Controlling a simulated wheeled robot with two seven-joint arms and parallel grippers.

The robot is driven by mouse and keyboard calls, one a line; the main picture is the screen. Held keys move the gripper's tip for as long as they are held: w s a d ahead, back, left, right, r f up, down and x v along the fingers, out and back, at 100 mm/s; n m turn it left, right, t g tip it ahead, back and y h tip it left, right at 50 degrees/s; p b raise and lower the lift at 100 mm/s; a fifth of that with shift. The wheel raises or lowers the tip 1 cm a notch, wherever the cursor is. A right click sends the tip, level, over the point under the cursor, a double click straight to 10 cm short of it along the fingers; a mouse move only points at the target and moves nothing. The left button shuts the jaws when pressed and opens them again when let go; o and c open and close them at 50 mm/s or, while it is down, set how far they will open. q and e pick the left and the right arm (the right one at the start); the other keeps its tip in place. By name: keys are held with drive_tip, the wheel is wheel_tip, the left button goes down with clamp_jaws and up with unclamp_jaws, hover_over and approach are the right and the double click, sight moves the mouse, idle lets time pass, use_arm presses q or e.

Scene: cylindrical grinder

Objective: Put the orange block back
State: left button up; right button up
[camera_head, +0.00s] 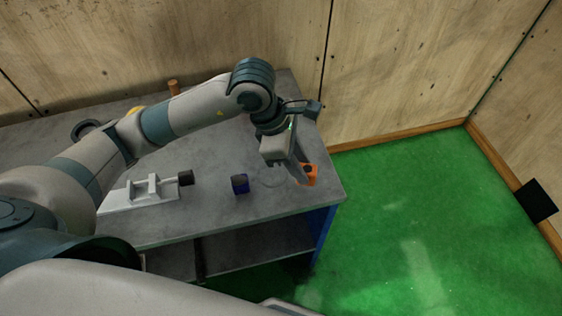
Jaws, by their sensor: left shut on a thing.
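The orange block (311,175) is at the right end of the grey table, in the head view. My left gripper (304,172) reaches over the table from the left and points down, shut on the orange block. The gripper fingers hide part of the block. I cannot tell whether the block touches the tabletop or is just above it. My right gripper is not in view.
The grey table (217,205) also bears a dark blue block (240,184) and a light grey fixture (146,191) with a dark end piece. A brown peg (174,87) stands at the back. Open green floor (420,200) lies to the right.

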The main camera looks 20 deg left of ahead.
use_arm(q)
drive_tip(key=w+a+f+p, duration=0.2)
drive_tip(key=w+a+f, duration=0.2)
drive_tip(key=a, duration=0.2)
drive_tip(key=shift+w+a+f, duration=0.15)
drive_tip(key=shift+a+f, duration=0.05)
drive_tip(key=shift+f, duration=0.05)
drive_tip(key=shift+f+p, duration=0.1)
drive_tip(key=shift+p, duration=0.2)
drive_tip(key=shift+f, duration=0.35)
drive_tip(key=shift+f+p, duration=0.9)
drive_tip(key=shift+f, duration=0.65)
